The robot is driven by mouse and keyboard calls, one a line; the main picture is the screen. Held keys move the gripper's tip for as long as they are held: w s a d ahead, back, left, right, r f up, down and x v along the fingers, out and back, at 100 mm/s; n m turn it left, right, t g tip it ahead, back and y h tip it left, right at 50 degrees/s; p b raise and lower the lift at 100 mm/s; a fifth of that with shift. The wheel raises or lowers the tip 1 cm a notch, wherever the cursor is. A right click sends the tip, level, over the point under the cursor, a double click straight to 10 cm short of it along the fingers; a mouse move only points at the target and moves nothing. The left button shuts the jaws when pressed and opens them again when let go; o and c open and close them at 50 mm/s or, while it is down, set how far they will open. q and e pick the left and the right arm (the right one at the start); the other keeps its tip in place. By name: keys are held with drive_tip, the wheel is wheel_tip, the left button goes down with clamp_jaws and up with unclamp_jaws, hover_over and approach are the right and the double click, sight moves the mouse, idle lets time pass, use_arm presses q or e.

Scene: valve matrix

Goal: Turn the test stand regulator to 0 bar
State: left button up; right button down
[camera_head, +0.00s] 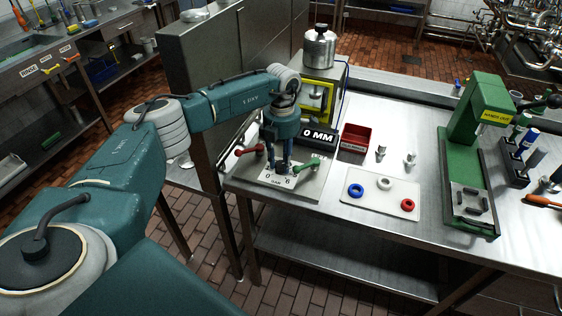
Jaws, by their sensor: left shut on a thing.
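The test stand (312,190) is a grey plate at the left end of the steel table. On it is the regulator's white dial plate (279,181), marked 0 and 6, with "BAR" below. My left gripper (279,168) points down from above the dial and is shut on the regulator knob. The knob is mostly hidden between the fingers, so I cannot read its pointer. A red-handled valve (247,150) is to the left of the gripper and a green-handled valve (308,165) is to the right. My right gripper is not in view.
A "0 MM" display (318,136) and a red bin (355,138) stand behind the stand. A white tray (381,208) with blue, white and red rings lies to the right. A green hand press (470,150) stands farther right. The table's front edge is close to the stand.

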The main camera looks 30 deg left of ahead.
use_arm(q)
drive_tip(key=n, duration=0.4)
drive_tip(key=shift+w+d+r+n, duration=0.1)
drive_tip(key=shift+w+r+n, duration=0.1)
drive_tip(key=shift+w+n, duration=0.1)
drive_tip(key=n, duration=0.5)
drive_tip(key=shift+r+n, duration=0.1)
drive_tip(key=shift+n, duration=0.2)
drive_tip(key=n, duration=0.3)
drive_tip(key=n+p, duration=0.1)
drive_tip(key=shift+a+r+n, duration=0.1)
drive_tip(key=shift+a+n, duration=0.15)
drive_tip(key=shift+n, duration=0.05)
drive_tip(key=n+p, duration=0.1)
drive_tip(key=n, duration=0.3)
drive_tip(key=n+p, duration=0.1)
drive_tip(key=n, duration=0.4)
drive_tip(key=shift+s+a+p, duration=0.1)
drive_tip(key=shift+p, duration=0.25)
drive_tip(key=n+p, duration=0.2)
drive_tip(key=n, duration=0.2)
drive_tip(key=shift+n, duration=0.3)
drive_tip(key=n+p, duration=0.4)
drive_tip(key=n, duration=0.2)
drive_tip(key=shift+s+n, duration=0.15)
drive_tip(key=shift+n, duration=0.15)
drive_tip(key=shift+f+n+p, duration=0.2)
drive_tip(key=shift+n+p, duration=0.4)
drive_tip(key=shift+n, duration=0.3)
